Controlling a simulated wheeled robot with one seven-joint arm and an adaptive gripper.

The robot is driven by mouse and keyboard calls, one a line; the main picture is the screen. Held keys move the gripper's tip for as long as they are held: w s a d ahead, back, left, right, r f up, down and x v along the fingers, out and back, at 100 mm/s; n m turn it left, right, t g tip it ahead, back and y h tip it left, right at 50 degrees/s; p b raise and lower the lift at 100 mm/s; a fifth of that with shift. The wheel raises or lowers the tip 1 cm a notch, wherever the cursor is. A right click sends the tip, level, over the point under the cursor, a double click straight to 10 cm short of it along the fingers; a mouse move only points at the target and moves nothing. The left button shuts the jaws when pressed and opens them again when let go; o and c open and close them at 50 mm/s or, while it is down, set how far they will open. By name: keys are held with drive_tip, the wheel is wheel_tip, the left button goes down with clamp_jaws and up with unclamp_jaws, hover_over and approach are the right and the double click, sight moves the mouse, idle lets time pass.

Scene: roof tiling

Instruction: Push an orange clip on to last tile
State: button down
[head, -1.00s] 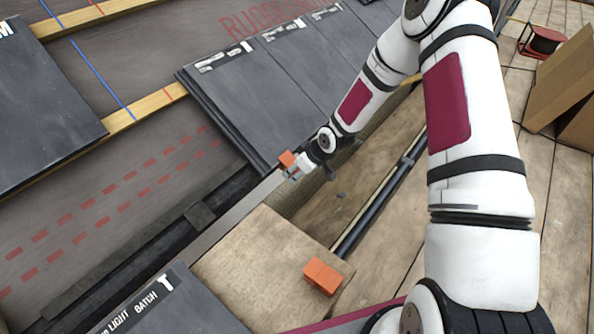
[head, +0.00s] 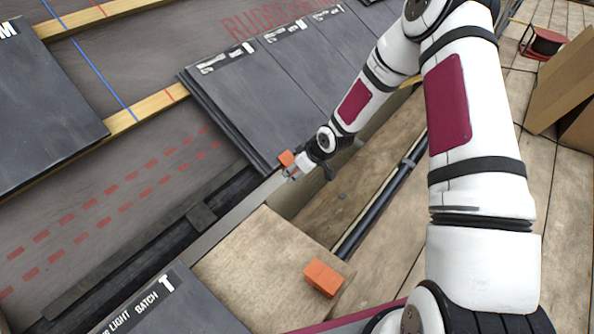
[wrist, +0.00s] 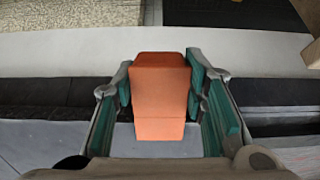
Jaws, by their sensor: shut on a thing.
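An orange clip (wrist: 159,92) is held between the two fingers of my gripper (wrist: 160,90) in the wrist view. In the head view the same clip (head: 287,159) is at the lower corner of the last tile (head: 238,108) in the laid row, with my gripper (head: 293,171) on its right side. The wrist shows a pale strip behind the clip and dark tile surfaces beside it. Whether the clip touches or grips the tile edge cannot be told. A second orange block, perhaps more clips (head: 323,278), lies on the wooden board.
A wooden board (head: 250,252) lies at the lower middle. A loose tile (head: 170,305) is at the bottom left and another tile (head: 45,115) at the left. Battens (head: 150,107) cross the underlay. A dark pipe (head: 385,200) runs to the right of the eave.

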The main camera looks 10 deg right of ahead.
drive_tip(key=shift+w+a+r, duration=0.25)
drive_tip(key=shift+w+r, duration=0.05)
drive_tip(key=shift+w, duration=0.05)
idle(0.6)
drive_tip(key=c, duration=0.9)
unclamp_jaws()
drive_tip(key=shift+s, duration=0.1)
drive_tip(key=shift+p+v, duration=2.7)
drive_tip(key=shift+v, duration=0.75)
